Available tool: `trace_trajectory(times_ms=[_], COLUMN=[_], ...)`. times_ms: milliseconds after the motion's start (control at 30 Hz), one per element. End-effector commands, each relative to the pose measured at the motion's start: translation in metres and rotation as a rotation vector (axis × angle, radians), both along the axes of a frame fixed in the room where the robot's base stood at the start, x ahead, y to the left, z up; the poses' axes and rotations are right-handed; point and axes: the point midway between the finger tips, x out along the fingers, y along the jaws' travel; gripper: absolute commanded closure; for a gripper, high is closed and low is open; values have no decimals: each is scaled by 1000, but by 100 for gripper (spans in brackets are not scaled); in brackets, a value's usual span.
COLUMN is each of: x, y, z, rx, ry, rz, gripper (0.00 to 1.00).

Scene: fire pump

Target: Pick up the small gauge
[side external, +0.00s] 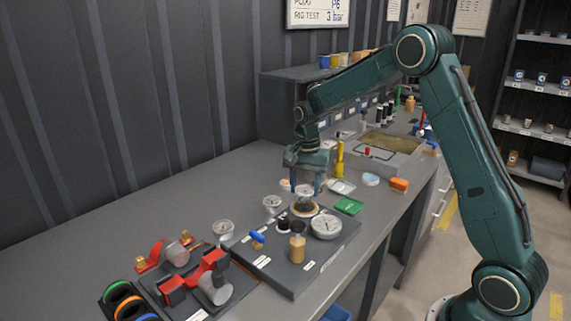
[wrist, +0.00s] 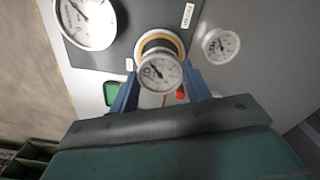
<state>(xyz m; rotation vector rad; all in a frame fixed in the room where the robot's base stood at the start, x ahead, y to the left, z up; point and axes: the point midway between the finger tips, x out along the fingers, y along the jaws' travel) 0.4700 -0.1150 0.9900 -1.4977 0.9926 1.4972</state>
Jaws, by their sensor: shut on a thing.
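A small gauge (wrist: 160,73) with a white round dial sits between the two blue fingers of my gripper (wrist: 161,86) in the wrist view. The jaws are shut on it. In the side view my gripper (side external: 306,188) points down over the dark board, with the small gauge (side external: 303,194) between its fingers. A ring-shaped seat with a tan rim (side external: 304,210) lies just below the gauge; I cannot tell whether they touch. The seat (wrist: 158,37) also shows behind the gauge in the wrist view.
A large white gauge (side external: 326,226) lies on the board (side external: 292,274) close to the seat. Another small gauge (side external: 272,203) stands beside the board, and one more (side external: 223,229) is nearer. A yellow upright tool (side external: 340,160) and a green block (side external: 348,206) are close behind.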

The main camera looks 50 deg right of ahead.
Motion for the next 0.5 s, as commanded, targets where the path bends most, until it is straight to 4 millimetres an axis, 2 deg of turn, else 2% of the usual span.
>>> trace_trajectory(times_ms=[500], x=[1], y=[0], z=[110], rx=[-1], ry=[-5], rz=[0], gripper=[82])
